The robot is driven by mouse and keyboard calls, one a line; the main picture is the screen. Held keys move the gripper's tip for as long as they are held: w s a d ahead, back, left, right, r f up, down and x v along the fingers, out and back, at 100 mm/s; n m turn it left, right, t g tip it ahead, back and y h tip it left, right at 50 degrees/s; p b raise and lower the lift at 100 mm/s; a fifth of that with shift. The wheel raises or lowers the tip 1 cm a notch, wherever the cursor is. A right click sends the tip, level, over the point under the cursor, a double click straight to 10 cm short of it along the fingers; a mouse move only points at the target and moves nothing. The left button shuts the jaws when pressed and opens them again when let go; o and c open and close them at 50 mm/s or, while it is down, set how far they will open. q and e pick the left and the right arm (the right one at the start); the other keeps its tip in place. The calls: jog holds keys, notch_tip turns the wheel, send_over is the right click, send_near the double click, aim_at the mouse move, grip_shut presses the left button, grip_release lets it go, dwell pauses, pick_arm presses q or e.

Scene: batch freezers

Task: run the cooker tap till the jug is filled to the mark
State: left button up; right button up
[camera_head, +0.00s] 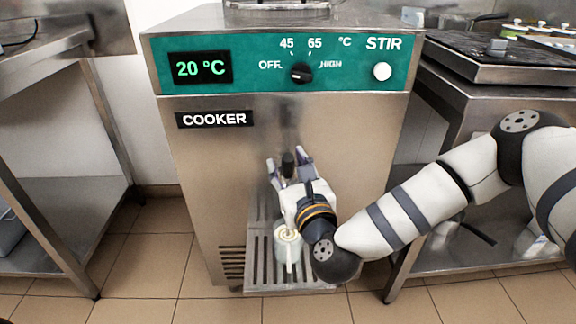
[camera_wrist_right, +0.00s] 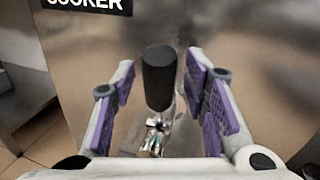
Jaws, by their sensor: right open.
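The cooker (camera_head: 350,150) is a steel cabinet with a teal panel reading 20 °C. Its tap has a black knob handle (camera_head: 288,163) low on the front. My right gripper (camera_head: 290,168) is open, with its fingers on either side of the handle. In the right wrist view the black handle (camera_wrist_right: 158,78) stands between the purple-padded fingers, with gaps on both sides. The jug (camera_head: 288,243) is pale and stands on the slatted drip tray (camera_head: 260,278) below, partly hidden by my arm. I cannot make out its mark or level. My left gripper is not in view.
A steel table (camera_head: 50,190) stands to the left. Another steel table (camera_head: 480,110) to the right carries a dark-topped appliance (camera_head: 500,60), close to my right arm. The dial (camera_head: 301,72) and the white STIR button (camera_head: 382,71) are above. Tiled floor is clear at the front left.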

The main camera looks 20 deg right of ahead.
grip_shut()
jog(key=w+g+p, duration=0.1)
jog(key=w+r+g+p, duration=0.1)
jog(key=w+d+g+p, duration=0.1)
jog(key=p, duration=0.1)
jog(key=shift+r+m+g, duration=0.3)
jog(key=shift+m, duration=0.1)
jog(key=shift+w+f+g, duration=0.2)
jog(key=shift+f+g, duration=0.15)
jog(key=shift+g, duration=0.05)
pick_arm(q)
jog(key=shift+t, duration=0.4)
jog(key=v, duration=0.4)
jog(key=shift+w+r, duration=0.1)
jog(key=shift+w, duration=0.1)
pick_arm(e)
grip_release()
jog(key=shift+f, duration=0.1)
jog(key=v, duration=1.2)
jog(key=shift+d, duration=0.15)
